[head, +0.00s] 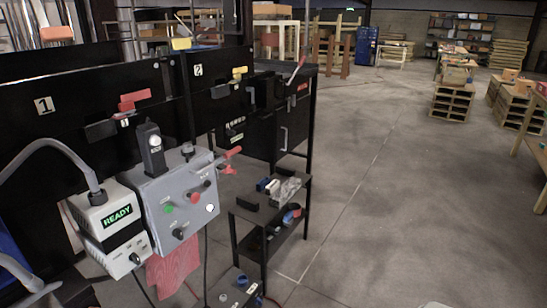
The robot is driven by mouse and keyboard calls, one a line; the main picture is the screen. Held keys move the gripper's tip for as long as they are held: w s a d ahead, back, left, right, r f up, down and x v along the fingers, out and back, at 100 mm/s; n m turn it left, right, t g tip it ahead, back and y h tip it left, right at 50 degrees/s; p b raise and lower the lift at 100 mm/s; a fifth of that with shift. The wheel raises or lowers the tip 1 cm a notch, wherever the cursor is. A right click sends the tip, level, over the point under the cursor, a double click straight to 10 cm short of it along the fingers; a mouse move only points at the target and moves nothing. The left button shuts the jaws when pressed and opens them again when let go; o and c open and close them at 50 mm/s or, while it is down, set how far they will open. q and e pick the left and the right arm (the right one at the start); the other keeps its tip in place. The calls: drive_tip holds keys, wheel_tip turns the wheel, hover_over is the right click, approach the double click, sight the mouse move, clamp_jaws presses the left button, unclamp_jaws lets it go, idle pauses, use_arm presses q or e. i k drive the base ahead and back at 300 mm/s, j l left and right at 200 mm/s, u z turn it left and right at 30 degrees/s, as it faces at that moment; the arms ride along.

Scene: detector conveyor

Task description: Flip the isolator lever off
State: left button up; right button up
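A grey control box (178,200) with several knobs and buttons stands in the left half of the head view. A red lever-like part (231,154) sticks out from its right side and looks like the isolator lever. It points up and to the right, with a second red piece just below it. I cannot read any on or off marking there. Neither of my grippers can be made out in the view, and nothing is seen touching the lever.
A white unit reading READY (118,217) with a grey hose stands left of the box. Black panels numbered 1 and 2 (120,110) rise behind. A small black shelf (272,212) with loose parts stands to the right. Open concrete floor (390,200) lies beyond.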

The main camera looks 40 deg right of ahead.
sight(235, 149)
drive_tip(key=z, duration=1.1)
drive_tip(key=u, duration=0.35)
drive_tip(key=i+l+u, duration=0.25)
drive_tip(key=l+u, duration=0.25)
drive_tip(key=l, duration=0.15)
drive_tip(key=i+l+u, duration=0.25)
drive_tip(key=l+u, duration=0.25)
drive_tip(key=l, duration=0.2)
drive_tip(key=i+l+u, duration=0.1)
drive_tip(key=l+u, duration=0.2)
drive_tip(key=l, duration=3.4)
